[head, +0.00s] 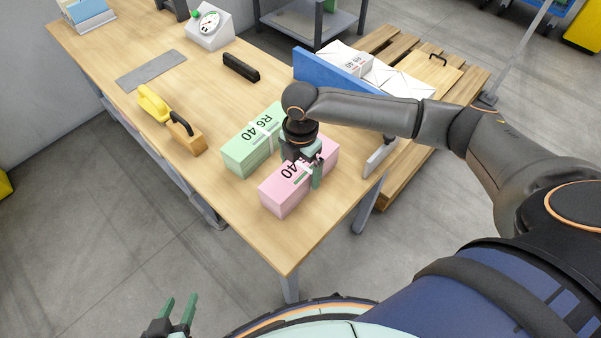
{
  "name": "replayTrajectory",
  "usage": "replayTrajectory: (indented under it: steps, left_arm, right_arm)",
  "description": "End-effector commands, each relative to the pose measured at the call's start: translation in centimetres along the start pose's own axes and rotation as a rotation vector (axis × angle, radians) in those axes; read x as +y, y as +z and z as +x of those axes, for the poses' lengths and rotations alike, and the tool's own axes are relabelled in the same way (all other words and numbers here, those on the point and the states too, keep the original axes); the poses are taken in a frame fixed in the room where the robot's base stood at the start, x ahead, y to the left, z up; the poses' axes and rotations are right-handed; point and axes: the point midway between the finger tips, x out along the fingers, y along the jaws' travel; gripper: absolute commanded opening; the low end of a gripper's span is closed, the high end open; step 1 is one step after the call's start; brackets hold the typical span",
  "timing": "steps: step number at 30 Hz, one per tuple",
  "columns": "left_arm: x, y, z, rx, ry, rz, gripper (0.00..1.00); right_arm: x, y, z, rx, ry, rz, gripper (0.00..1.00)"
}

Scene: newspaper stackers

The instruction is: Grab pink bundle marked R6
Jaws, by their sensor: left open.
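The pink bundle (281,196) lies near the table's front right corner. Its top shows "40" and a pale band; the rest of its marking is hidden under my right gripper. My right gripper (310,172) is over the bundle's right part, pointing down. One green finger hangs in front of the bundle's right side; the other finger is mostly hidden, so I cannot tell whether they press on it. My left gripper (179,305) is open and empty, low at the bottom left, off the table.
A green bundle (246,152) marked "R6 40" lies just left of and behind the pink one. A wooden block with a black handle (187,140), a yellow tool (153,104) and a black bar (241,68) lie on the table (225,217). A blue panel (335,72) and pallet (405,165) are to the right.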

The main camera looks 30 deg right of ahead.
Motion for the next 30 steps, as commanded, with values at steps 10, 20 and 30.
replayTrajectory:
  steps: [10,20,30]
  left_arm:
    - [-0.05,0.19,0.04,-0.003,-0.001,0.000,0.50]
    - [-0.06,0.38,0.10,-0.006,-0.001,-0.001,0.50]
    - [-0.03,0.35,0.09,-0.006,-0.001,-0.001,0.50]
  right_arm:
    - [0.00,0.01,-0.05,0.000,0.000,0.000,0.58]
    - [-0.02,0.02,-0.07,0.000,-0.001,0.000,0.21]
    - [0.14,0.04,-0.32,0.000,0.004,0.001,0.00]
